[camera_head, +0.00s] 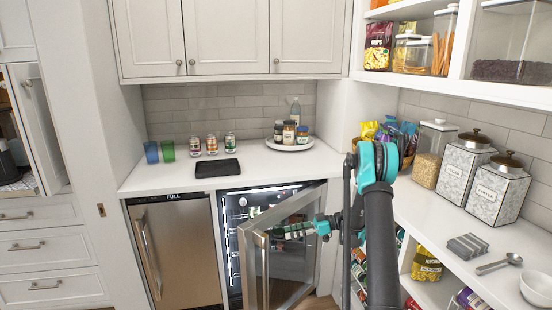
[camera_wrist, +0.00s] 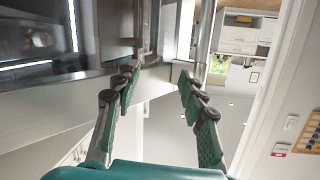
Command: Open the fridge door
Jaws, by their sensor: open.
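The fridge is the glass-fronted unit under the counter in the head view, with its lit interior (camera_head: 232,215) showing. Its steel-framed glass door (camera_head: 295,258) stands partly open, swung out from the left side. A vertical handle (camera_head: 265,272) runs along the door's free edge. My gripper (camera_head: 277,232) is by the upper part of the door, near that edge, with its fingers towards the left. In the wrist view my gripper (camera_wrist: 160,92) is open, its green fingers spread near the steel door frame (camera_wrist: 225,81). Whether the fingers touch the door is unclear.
A steel appliance marked FULL (camera_head: 178,250) stands left of the fridge. The counter (camera_head: 255,165) above holds cups, jars, a black tray (camera_head: 217,168) and a round tray. Shelves with packages and a side counter (camera_head: 425,215) with canisters bound the right side.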

